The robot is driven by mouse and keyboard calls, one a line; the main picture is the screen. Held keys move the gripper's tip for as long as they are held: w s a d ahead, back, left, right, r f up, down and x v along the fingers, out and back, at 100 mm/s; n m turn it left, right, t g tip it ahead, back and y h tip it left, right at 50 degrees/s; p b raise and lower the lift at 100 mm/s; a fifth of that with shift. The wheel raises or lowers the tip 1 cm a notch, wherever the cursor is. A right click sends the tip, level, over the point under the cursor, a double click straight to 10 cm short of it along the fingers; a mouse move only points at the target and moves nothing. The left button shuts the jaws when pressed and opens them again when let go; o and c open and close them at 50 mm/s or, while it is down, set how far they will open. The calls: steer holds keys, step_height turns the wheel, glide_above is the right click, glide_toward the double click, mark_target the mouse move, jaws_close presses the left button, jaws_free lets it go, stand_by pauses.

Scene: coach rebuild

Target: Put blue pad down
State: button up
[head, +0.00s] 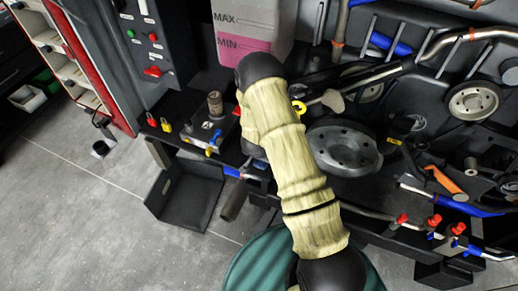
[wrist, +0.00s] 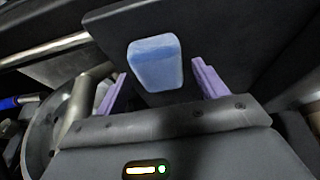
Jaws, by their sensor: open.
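In the wrist view the blue pad (wrist: 155,62) is a light blue block with rounded edges. It appears to rest against a dark flat panel (wrist: 215,35). My gripper (wrist: 161,72) has two purple fingers spread wide, one on each side of the pad's lower end. A gap shows between the pad and each finger. I cannot tell how far the pad is beyond the fingertips. In the head view my own arm hides the gripper, and I cannot make out the pad there.
In the wrist view a round metal rim (wrist: 42,135) and a pipe (wrist: 80,98) are close on the left. In the head view a grey wheel (head: 345,147), pipes and red valves (head: 433,221) crowd the right. An open black bin (head: 187,195) stands left of my arm; grey floor (head: 75,220) is clear.

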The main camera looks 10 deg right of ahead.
steer(key=p+v, duration=0.1)
steer(key=v, duration=1.5)
steer(key=shift+d+r, duration=0.2)
steer(key=shift+r, duration=0.2)
steer(key=shift+s, duration=0.1)
steer(key=s+d+r+n+g+y, duration=0.1)
steer(key=s+r+n, duration=0.6)
steer(key=s+r, duration=0.9)
steer(key=shift+d+r+y, duration=0.2)
steer(key=shift+d+y, duration=0.6)
steer(key=shift+d, duration=0.2)
